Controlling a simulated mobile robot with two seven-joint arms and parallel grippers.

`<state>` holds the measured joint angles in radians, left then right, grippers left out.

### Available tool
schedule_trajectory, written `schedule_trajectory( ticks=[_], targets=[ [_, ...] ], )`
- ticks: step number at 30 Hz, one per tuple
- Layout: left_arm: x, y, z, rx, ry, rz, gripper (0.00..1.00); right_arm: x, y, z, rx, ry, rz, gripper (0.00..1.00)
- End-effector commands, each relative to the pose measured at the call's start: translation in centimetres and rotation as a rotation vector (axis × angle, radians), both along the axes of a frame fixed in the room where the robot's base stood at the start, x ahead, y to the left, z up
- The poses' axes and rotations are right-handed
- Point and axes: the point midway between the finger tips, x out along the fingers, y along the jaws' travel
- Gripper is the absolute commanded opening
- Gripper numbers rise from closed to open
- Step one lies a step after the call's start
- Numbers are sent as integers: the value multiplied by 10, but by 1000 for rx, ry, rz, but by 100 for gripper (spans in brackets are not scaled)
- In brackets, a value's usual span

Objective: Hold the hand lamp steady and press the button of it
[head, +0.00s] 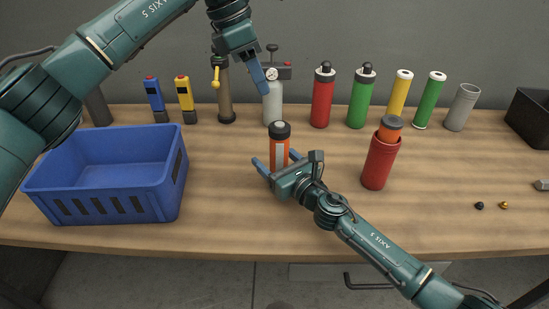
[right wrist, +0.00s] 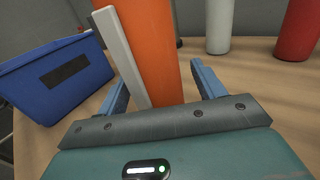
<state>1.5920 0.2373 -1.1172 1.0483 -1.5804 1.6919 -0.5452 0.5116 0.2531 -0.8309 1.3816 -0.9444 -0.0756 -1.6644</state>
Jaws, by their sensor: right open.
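The hand lamp (head: 279,150) seems to be the orange cylinder with a black top and a pale strip down its side. It stands upright on the table, and its orange body with the strip fills the middle of the right wrist view (right wrist: 153,50). My right gripper (head: 275,160) is open, low at the lamp, with one finger on each side of it; gaps show beside the fingers. My left gripper (head: 259,78) is above and behind the lamp, pointing down, apart from it. Its fingers overlap in view, so its opening is unclear. No separate button can be made out.
A blue crate (head: 105,208) stands left on the wooden table. A red holder (head: 379,165) with an orange item is to the right. Several bottles and tubes, including a red cylinder (head: 322,100), line the back. Two small knobs (head: 479,206) lie at the right.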

Motion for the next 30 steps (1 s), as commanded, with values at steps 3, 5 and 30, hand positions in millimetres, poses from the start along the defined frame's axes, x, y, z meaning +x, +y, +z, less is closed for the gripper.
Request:
schedule_trajectory(
  ticks=[3,5,30],
  targets=[
    [0,0,0,0,0,0,36,2,1,0,0,0,0,68],
    [0,0,0,0,0,0,36,2,1,0,0,0,0,68],
    [0,0,0,0,0,0,32,1,1,0,1,1,0,14]
  ],
)
